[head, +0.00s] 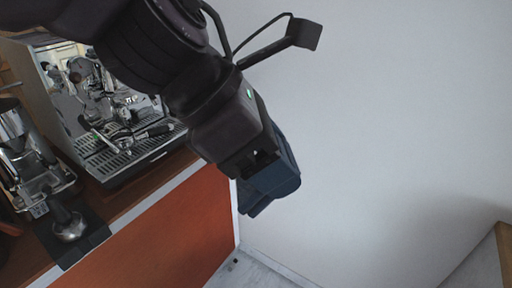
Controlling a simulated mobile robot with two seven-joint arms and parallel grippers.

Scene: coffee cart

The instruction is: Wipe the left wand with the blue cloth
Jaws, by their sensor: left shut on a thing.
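My left arm reaches in from the top left, and my left gripper (262,172) hangs past the right end of the cart, in front of the white wall. It is shut on a dark blue bundle, the blue cloth (281,180), which shows around the fingertips. The fingers themselves are mostly hidden. The steel espresso machine (152,153) stands on the cart at the left, partly behind my arm. Its left wand cannot be told clearly among the shiny parts at its front. The cloth is apart from the machine. My right gripper is not in view.
A coffee grinder (22,155) stands left of the machine. A tamper (70,228) sits on a black mat (66,252) near the front edge of the wooden cart top (126,203). The cart's front panel (185,225) is orange. A wooden edge (504,255) shows at far right.

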